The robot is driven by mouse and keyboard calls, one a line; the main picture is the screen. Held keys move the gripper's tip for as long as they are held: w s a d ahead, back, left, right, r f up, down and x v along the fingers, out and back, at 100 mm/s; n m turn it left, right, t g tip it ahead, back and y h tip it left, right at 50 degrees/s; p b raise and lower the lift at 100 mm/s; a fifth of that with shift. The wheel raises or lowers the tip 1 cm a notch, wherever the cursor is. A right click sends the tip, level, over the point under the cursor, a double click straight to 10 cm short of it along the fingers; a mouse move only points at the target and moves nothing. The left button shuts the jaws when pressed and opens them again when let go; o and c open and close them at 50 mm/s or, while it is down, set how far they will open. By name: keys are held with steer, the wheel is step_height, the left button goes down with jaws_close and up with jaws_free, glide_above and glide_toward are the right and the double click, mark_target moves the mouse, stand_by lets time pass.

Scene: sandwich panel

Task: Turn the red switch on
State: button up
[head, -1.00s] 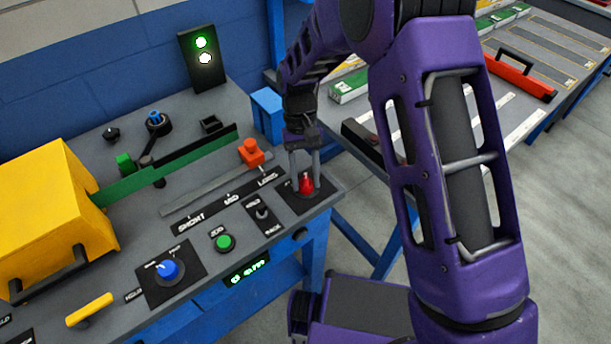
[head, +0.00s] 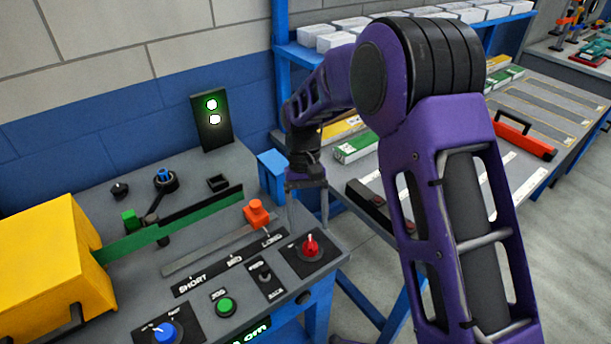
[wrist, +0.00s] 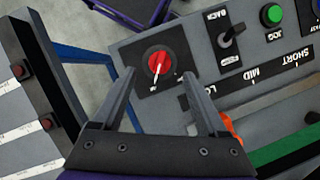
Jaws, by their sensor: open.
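The red switch (head: 310,246) is a red rotary knob on a dark square plate at the right front corner of the grey panel. In the wrist view the red switch (wrist: 159,63) shows a white pointer line slanting down toward a small label, too small to read surely. My gripper (head: 308,224) is open and empty, above and slightly behind the knob, apart from it. In the wrist view my gripper's two fingers (wrist: 160,88) are spread wide with the knob past their tips.
A toggle (head: 263,272), a green button (head: 225,307) and a blue knob (head: 166,333) lie left of the switch. An orange slider (head: 257,212) and blue block (head: 272,170) stand close by. A signal box (head: 212,120) shows two lit lamps. A yellow housing (head: 45,255) stands left.

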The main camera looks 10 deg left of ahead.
steer(key=v, duration=1.2)
steer(key=shift+p, duration=0.45)
steer(key=shift+w+r, duration=0.1)
